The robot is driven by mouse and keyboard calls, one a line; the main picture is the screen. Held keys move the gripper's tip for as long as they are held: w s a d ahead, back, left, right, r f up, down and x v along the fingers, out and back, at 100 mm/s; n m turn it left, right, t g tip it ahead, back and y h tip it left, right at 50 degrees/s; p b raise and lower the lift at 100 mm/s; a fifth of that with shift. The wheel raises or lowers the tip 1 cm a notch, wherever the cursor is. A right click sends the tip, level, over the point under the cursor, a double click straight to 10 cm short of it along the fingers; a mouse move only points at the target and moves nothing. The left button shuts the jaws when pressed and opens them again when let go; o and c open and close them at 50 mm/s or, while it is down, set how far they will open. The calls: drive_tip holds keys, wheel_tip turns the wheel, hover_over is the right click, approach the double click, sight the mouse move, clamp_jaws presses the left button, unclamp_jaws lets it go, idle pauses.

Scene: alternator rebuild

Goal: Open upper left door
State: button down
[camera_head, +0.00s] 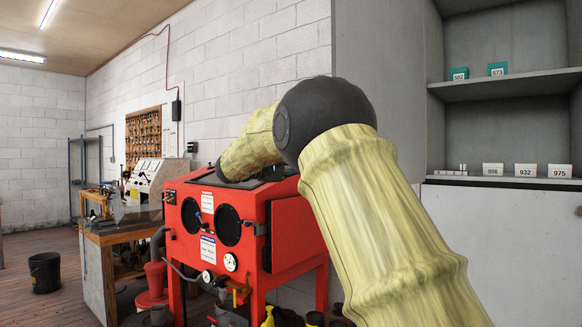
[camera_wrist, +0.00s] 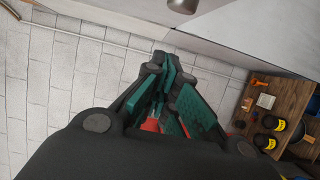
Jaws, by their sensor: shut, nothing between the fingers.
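A grey cabinet (camera_head: 472,29) stands at the right in the head view. Its upper compartment is open to view, with shelves inside. A tall grey upright panel (camera_head: 378,60) is at its left; I cannot tell whether it is a swung-open door or the cabinet's side. Below is a pale closed front (camera_head: 500,245). My gripper (camera_wrist: 172,78) shows in the wrist view, its green-padded fingers shut and empty, touching no door there. In the head view my arm crosses in front of the cabinet's left part and hides the gripper.
A red blasting cabinet (camera_head: 290,235) stands left of the grey cabinet, under my arm. A workbench (camera_head: 120,232) and a black bucket (camera_head: 45,270) are farther left. Small numbered boxes (camera_head: 497,69) sit on the shelves. The wrist view shows a wooden shelf (camera_wrist: 262,90) with cans.

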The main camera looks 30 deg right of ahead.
drive_tip(key=shift+s+d, duration=0.3)
drive_tip(key=shift+s, duration=0.35)
drive_tip(key=shift+s+d, duration=0.25)
drive_tip(key=shift+s, duration=0.35)
drive_tip(key=shift+s+d, duration=0.3)
drive_tip(key=shift+s, duration=0.35)
